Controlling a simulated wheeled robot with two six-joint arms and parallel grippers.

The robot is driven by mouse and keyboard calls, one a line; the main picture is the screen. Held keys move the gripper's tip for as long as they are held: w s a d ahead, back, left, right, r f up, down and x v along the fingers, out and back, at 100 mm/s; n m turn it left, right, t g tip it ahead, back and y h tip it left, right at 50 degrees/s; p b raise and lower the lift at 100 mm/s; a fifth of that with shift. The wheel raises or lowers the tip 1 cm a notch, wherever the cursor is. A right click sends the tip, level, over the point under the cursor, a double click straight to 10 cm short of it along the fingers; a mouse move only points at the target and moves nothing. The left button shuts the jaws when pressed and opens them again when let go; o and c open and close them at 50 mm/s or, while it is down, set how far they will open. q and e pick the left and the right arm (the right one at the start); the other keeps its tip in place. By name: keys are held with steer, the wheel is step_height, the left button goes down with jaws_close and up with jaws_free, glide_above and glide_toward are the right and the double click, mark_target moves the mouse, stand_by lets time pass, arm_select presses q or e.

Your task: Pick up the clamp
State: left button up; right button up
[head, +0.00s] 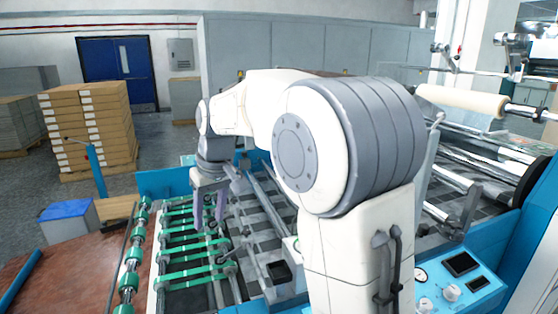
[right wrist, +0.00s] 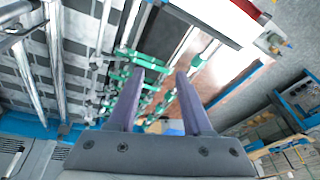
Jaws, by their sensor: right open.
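My right gripper (head: 209,222) is open, its two purple-grey fingers pointing down over the machine's bed of green belts (head: 185,272) and metal bars. In the right wrist view the gripper (right wrist: 160,76) shows its fingers spread, with nothing held between them. Green rollers (right wrist: 148,62) and a metal shaft show behind the fingertips. Small metal fittings (head: 222,248) lie close below the fingers in the head view, but I cannot tell whether one of them is the clamp. My left gripper is not in view.
My right arm hides part of the machine bed. A pale roll (head: 460,100) on a shaft is at the right, above a blue control panel (head: 455,285). Stacked boxes (head: 90,125) stand at the back left. A brown surface (head: 75,275) is at the lower left.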

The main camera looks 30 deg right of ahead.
steer(key=w+d+r+m+h+p, duration=0.15)
steer(key=d+r, duration=0.25)
steer(key=d, duration=0.6)
steer(key=w+d+r+m+t+p, duration=0.15)
steer(key=d+r, duration=0.25)
steer(key=d, duration=0.5)
steer(key=w+d+r+m+h+p, duration=0.15)
steer(key=d+r, duration=0.25)
steer(key=d, duration=0.6)
steer(key=shift+n+y, duration=0.25)
steer(key=shift+y, duration=0.15)
steer(key=p+x, duration=0.1)
steer(key=x, duration=0.2)
steer(key=p+x, duration=0.1)
steer(key=x, duration=0.2)
steer(key=p+x, duration=0.1)
steer(key=x, duration=0.2)
steer(key=shift+s+a+f, duration=0.1)
steer(key=shift+s+a, duration=0.05)
steer(key=shift+s, duration=0.15)
steer(key=shift+w+f, duration=0.15)
steer(key=shift+f, duration=0.25)
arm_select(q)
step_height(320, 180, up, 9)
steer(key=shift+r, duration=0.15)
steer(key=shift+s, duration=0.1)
arm_select(e)
steer(key=shift+c, duration=0.3)
jaws_close()
